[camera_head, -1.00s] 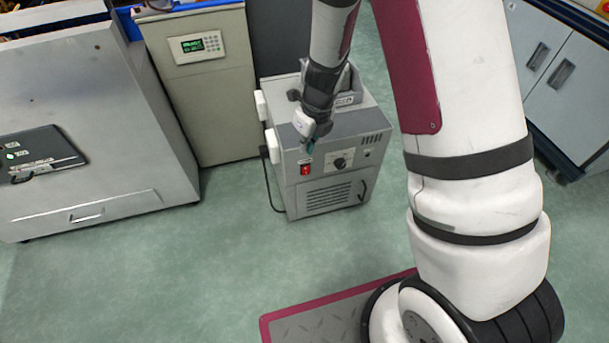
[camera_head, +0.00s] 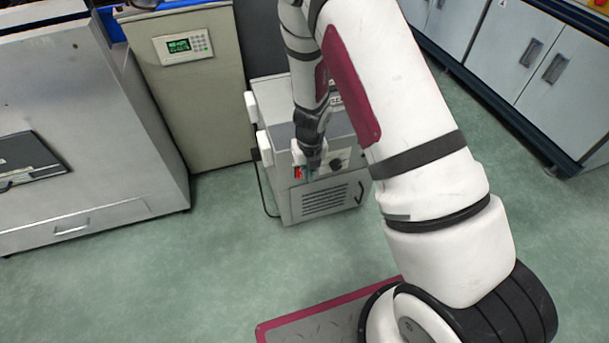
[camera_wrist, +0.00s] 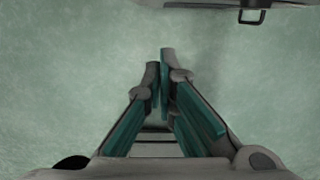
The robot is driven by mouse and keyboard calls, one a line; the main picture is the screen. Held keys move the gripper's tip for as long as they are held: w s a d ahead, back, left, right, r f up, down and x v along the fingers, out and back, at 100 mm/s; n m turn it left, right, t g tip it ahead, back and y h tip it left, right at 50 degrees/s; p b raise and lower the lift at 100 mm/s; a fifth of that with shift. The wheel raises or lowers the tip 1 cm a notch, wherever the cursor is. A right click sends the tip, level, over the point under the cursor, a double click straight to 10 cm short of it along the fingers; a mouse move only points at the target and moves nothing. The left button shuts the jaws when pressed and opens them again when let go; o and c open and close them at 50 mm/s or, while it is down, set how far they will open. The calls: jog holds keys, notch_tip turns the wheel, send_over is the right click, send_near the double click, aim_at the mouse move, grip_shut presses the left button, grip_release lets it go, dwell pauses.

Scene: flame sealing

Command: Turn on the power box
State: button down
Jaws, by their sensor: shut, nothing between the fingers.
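The power box (camera_head: 320,208) is a grey metal cabinet on the floor, with a vent and a black handle low on its front. Its red switch (camera_head: 298,173) shows at the upper left of the front panel, partly covered by my gripper. A black knob (camera_head: 336,164) sits to the right of the switch. My gripper (camera_head: 309,175) is shut and empty, its teal fingertips close to the switch; I cannot tell whether they touch it. In the wrist view my gripper (camera_wrist: 159,75) has its fingers together over green floor. The switch is not visible there.
A beige cabinet (camera_head: 195,100) with a green display stands behind left of the box. A large grey metal machine (camera_head: 80,130) stands at the left. White cupboards (camera_head: 510,60) line the right. Green floor (camera_head: 200,280) is clear in front.

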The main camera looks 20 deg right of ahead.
aim_at(300, 172)
jog(key=w+f+b, duration=0.5)
jog(key=f, duration=0.4)
jog(key=shift+f, duration=0.25)
jog(key=shift+w, duration=0.2)
jog(key=shift+w+f+p, duration=0.1)
jog(key=shift+f+p, duration=0.15)
jog(key=shift+p, duration=0.4)
jog(key=shift+r, duration=0.1)
